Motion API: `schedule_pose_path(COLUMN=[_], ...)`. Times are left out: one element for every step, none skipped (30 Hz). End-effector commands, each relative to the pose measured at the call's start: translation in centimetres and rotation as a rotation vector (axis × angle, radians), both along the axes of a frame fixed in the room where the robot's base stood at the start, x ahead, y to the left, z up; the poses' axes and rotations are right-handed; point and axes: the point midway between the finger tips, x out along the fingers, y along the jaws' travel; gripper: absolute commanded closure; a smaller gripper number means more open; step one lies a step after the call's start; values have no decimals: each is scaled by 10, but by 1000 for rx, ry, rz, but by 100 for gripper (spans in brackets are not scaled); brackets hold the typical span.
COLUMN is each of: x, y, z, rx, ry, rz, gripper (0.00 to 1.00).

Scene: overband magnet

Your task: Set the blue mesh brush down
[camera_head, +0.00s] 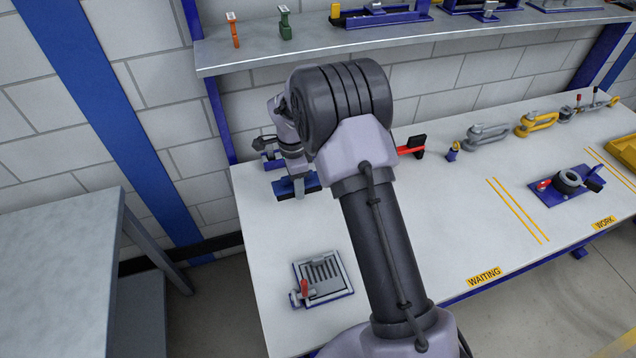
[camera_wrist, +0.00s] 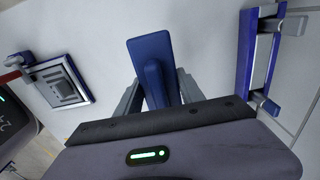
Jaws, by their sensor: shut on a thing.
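The blue mesh brush (camera_wrist: 150,47) shows in the wrist view as a flat blue block with a blue grip. My gripper (camera_wrist: 158,88) is shut on this grip, one grey finger on each side. In the head view the blue brush (camera_head: 311,181) is at the left back part of the white bench (camera_head: 262,232), under my gripper (camera_head: 298,188). The brush lies level above or on the bench top; I cannot tell whether it touches. My arm hides some of the bench to the right.
A blue bracket (camera_wrist: 262,60) stands close by, by the wall. A grated fixture with a red handle (camera_head: 323,277) sits toward the front left. A red and black tool (camera_head: 411,147) lies right of my arm. Bare bench lies between brush and fixture. A shelf (camera_head: 300,55) overhangs behind.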

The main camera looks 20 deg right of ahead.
Motion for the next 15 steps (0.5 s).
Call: schedule_pose_path(x=[-1, -1, 0, 0, -1, -1, 0, -1, 0, 0, 0, 0, 0, 0, 0], y=[0, 0, 0, 0, 0, 0, 0, 0, 0, 0, 0, 0, 0, 0, 0], z=[-16, -22, -28, -34, -40, -50, -57, -62, -66, -66, -65, -64, -64, -64, -64], rx=[0, 1, 0, 0, 0, 0, 0, 0, 0, 0, 0, 0, 0, 0, 0], ry=[2, 2, 1, 1, 2, 2, 1, 1, 1, 0, -1, -1, -1, -1, -1], rz=[0, 0, 0, 0, -1, 0, 0, 0, 0, 0, 0, 0, 0, 0, 0], gripper=[93, 93, 93, 93, 93, 93, 93, 93, 93, 93, 93, 93, 93, 93, 93])
